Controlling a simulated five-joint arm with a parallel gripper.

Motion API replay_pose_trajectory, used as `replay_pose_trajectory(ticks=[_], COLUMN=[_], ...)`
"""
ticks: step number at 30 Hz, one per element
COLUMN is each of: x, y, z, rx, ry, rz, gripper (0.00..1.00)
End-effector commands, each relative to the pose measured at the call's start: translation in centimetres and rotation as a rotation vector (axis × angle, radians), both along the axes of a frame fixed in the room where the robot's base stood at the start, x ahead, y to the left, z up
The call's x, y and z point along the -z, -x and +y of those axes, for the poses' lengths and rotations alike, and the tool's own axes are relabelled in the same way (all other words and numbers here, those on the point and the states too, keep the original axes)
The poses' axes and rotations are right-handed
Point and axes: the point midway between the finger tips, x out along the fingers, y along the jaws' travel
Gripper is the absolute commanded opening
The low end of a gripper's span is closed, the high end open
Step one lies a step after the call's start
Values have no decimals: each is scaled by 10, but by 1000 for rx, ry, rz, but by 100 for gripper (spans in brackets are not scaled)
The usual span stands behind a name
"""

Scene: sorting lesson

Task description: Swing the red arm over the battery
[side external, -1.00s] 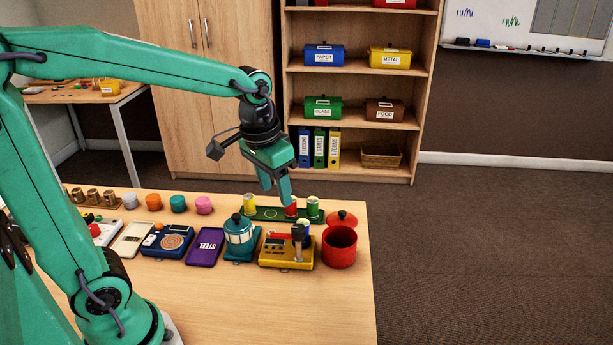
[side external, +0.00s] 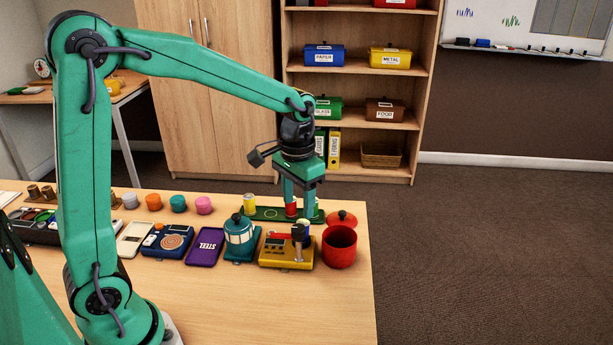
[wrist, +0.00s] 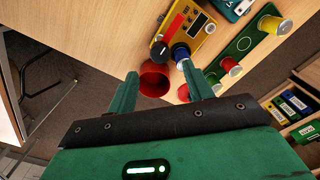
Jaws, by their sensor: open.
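A yellow tester (side external: 272,254) stands near the table's right end. In the wrist view the tester (wrist: 188,24) carries a red arm (wrist: 173,28) lying along its top. A black round knob (wrist: 160,50) and a blue cylinder with a pale top (wrist: 180,52), probably the battery, stand beside the arm's end. The blue cylinder also shows in the side view (side external: 304,228). My gripper (side external: 300,218) is open and empty, pointing down behind the tester by the green tray. In the wrist view its fingers (wrist: 160,70) are spread, with the blue cylinder just beyond the right fingertip.
A red pot (side external: 339,247) stands right of the tester, its red lid (side external: 341,218) behind it. The green tray (side external: 271,213) holds a yellow can (side external: 249,203) and other cans partly behind my fingers. A teal lantern-like object (side external: 239,238) stands left of the tester.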

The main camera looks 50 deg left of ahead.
Motion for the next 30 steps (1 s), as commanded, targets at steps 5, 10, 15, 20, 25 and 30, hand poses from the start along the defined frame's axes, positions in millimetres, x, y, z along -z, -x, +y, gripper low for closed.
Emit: replay_pose_trajectory(ticks=[5,10,15,20,25,30], x=[19,41,58,67,69,69], y=[1,1,0,0,0,0], z=[0,0,0,0,0,0], rx=[0,0,0,0,0,0], ry=[0,0,0,0,0,0], rz=[4,4,2,0,-1,-1], gripper=[51,51,51,51,51,45])
